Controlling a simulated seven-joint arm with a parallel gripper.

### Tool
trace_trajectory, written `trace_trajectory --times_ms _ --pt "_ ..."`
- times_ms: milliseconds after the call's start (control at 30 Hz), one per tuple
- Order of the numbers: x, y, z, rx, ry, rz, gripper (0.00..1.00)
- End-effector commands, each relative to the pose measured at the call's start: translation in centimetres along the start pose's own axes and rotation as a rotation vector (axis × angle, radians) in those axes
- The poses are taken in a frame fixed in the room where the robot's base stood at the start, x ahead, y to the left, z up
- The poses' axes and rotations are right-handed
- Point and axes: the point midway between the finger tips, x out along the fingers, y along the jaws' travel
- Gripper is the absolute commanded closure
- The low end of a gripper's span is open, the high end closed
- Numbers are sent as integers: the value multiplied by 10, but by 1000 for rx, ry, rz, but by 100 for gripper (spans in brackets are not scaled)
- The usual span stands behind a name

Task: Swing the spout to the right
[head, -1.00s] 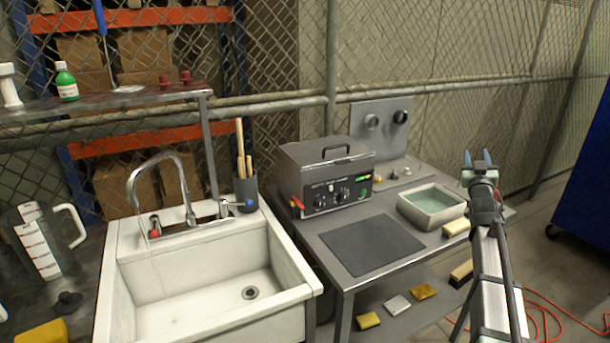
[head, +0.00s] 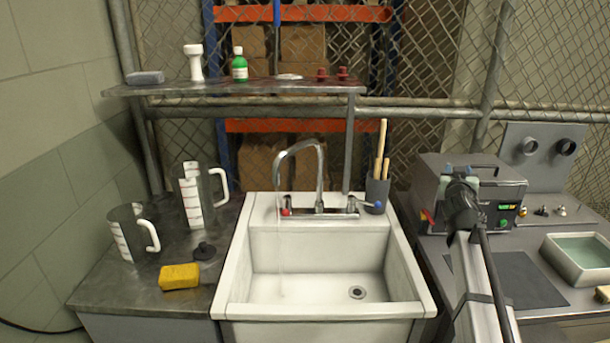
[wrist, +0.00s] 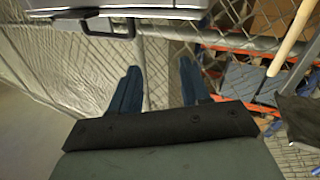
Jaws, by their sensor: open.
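The chrome gooseneck spout (head: 300,150) rises from the faucet at the back of the white sink (head: 229,290). Its outlet hangs over the left part of the basin, and a thin stream of water falls from it. The faucet has a red-marked handle (head: 286,206) at left and a blue-marked handle (head: 368,203) at right. My gripper (head: 460,171) is to the right of the sink, in front of the grey machine and apart from the spout. In the wrist view its two blue fingers (wrist: 158,88) are apart with nothing between them. The spout is not in the wrist view.
A dark cup of wooden-handled tools (head: 377,192) stands just right of the faucet. The grey machine (head: 500,185) and a water tray (head: 562,262) are on the right bench. Jugs (head: 195,205) and a yellow sponge (head: 180,277) are at left. A shelf (head: 240,88) spans above.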

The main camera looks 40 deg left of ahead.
Motion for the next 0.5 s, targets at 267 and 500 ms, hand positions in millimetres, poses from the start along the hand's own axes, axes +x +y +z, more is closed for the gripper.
trace_trajectory --times_ms 267,500 --pt "-35 -126 -3 13 -72 -31 54" --pt "-80 -220 -9 24 -109 -32 54"
